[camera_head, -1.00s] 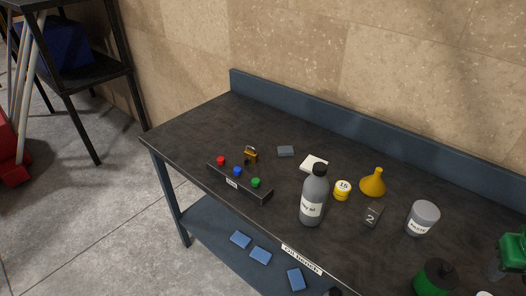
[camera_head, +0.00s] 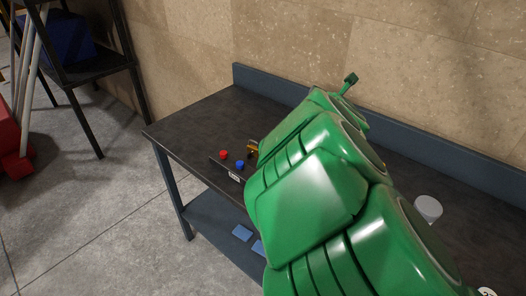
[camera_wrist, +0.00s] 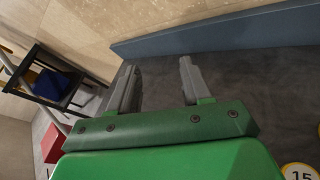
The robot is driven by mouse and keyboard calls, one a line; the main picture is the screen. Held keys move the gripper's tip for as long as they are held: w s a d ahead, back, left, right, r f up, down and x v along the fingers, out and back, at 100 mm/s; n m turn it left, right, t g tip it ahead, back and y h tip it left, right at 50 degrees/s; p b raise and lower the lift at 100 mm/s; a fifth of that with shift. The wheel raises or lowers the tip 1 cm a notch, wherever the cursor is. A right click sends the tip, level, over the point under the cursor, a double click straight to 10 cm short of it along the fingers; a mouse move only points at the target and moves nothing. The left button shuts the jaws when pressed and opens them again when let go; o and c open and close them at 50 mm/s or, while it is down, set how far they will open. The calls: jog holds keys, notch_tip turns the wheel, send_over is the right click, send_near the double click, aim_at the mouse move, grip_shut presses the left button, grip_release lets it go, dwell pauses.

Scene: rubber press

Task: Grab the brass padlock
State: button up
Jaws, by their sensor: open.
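The brass padlock (camera_head: 252,147) stands on the dark bench top (camera_head: 196,119), just behind the button box. My green arm covers part of its right side in the head view. I do not see the padlock in the wrist view. My gripper (camera_wrist: 158,68) shows in the wrist view with its two grey fingers spread apart and nothing between them. It is above the bench, with the fingers pointing toward the back edge and the wall. In the head view my arm hides most of the gripper.
The button box (camera_head: 233,176) with red and blue buttons lies in front of the padlock. A grey-lidded jar (camera_head: 428,208) stands right of my arm. The bench's left end is clear.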

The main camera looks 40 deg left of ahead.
aim_at(253, 147)
jog(key=s+a+f+n+g+y, duration=0.25)
jog(key=s+a+f+n, duration=0.2)
jog(key=s+a, duration=0.35)
jog(key=s+a+f+n+g+y, duration=0.25)
jog(key=s+a+n, duration=0.3)
jog(key=a, duration=0.35)
jog(key=shift+g+h, duration=0.8)
jog(key=shift+h, duration=0.1)
jog(key=d+f, duration=0.1)
jog(key=f, duration=0.3)
jog(key=d+f, duration=0.1)
jog(key=f, duration=0.3)
jog(key=w+f, duration=0.1)
jog(key=f, duration=0.3)
jog(key=shift+d, duration=0.4)
jog(key=shift+x, duration=3.9)
jog(key=shift+w+d+f, duration=0.1)
grip_shut()
